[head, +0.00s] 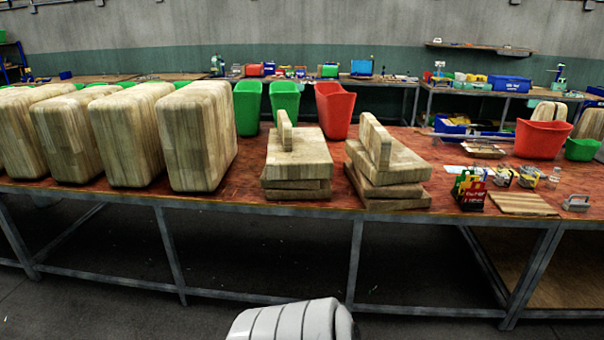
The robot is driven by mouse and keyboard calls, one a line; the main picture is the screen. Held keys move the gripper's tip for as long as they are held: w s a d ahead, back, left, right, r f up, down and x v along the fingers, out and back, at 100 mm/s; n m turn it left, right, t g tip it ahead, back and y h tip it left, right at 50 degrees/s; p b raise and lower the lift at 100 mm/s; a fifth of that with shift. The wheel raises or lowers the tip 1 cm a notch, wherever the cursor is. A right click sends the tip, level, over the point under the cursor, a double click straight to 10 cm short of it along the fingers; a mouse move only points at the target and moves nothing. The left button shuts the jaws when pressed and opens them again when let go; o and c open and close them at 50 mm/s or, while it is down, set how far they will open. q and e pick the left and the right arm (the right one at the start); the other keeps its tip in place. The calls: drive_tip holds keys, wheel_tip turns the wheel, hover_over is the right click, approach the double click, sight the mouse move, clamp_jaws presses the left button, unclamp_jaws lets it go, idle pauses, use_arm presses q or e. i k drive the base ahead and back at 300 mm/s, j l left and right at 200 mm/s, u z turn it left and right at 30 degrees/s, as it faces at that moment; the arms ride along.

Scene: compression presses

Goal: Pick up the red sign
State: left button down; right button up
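A small dark red, sign-like piece (472,197) with pale lettering stands near the front edge of the red-topped workbench (400,213), right of centre in the head view. Yellow and green pieces show right behind and above it. It is too small to read the lettering or to tell whether it is one with them. Neither of my grippers is in view.
Wooden block stacks (388,171) stand left of the sign, with large wooden blocks (197,137) further left. A wooden board (522,204), a small metal-handled item (576,202) and small boxes are on its right. A red bin (541,139) stands behind.

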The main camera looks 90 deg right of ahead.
sight(473, 194)
drive_tip(key=z, duration=3.9)
drive_tip(key=i+l+u, duration=0.2)
drive_tip(key=i+l, duration=0.9)
drive_tip(key=l, duration=0.1)
